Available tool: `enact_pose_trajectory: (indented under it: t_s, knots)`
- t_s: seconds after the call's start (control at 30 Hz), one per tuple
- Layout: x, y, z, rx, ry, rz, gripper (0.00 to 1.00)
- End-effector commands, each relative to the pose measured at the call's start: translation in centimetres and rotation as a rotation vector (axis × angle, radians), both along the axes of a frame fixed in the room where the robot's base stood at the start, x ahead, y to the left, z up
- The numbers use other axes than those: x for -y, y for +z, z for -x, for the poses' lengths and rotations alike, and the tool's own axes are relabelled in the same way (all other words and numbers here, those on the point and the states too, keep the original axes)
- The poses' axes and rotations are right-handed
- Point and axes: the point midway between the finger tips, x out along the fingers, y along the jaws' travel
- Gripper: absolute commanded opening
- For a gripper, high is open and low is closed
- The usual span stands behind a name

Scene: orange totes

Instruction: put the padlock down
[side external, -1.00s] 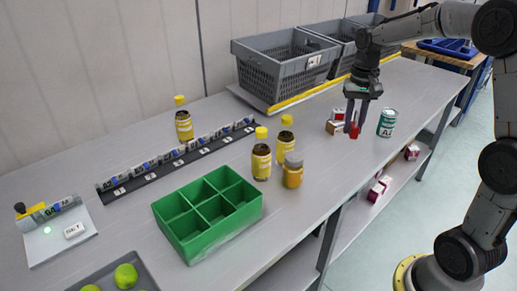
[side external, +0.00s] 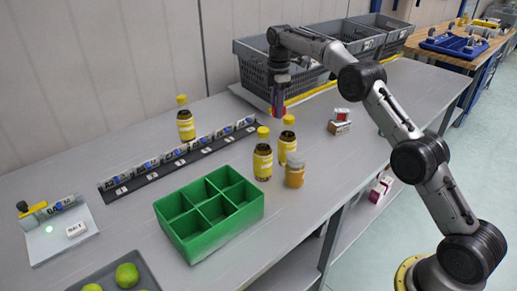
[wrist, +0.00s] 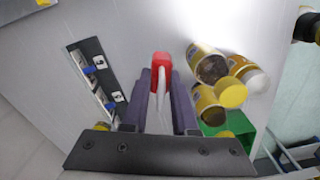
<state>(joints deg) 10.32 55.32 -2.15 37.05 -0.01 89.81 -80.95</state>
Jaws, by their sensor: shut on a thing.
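The padlock (wrist: 161,62) shows in the wrist view as a red body with a pale grey part below it, between my two dark fingers. My gripper (wrist: 161,100) is shut on it. In the side view my gripper (side external: 278,106) points down above the back of the grey bench (side external: 225,120), in front of the grey crates. Only a little red shows at the fingers there. I cannot tell from the side view how far the padlock is above the bench.
Yellow-capped bottles (side external: 262,158) and an amber jar (side external: 295,172) stand mid-bench by the green divided tray (side external: 210,213). A black labelled rail (side external: 178,158) lies to the left. Grey crates (side external: 262,68) stand behind. Small red-and-white boxes (side external: 341,122) sit to the right.

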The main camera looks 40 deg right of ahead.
Motion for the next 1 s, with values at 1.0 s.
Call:
enact_pose_trajectory:
  t_s: [1.0]
  knots:
    - [-4.7,-8.5,-3.9,0.0,0.733,0.0,0.0]
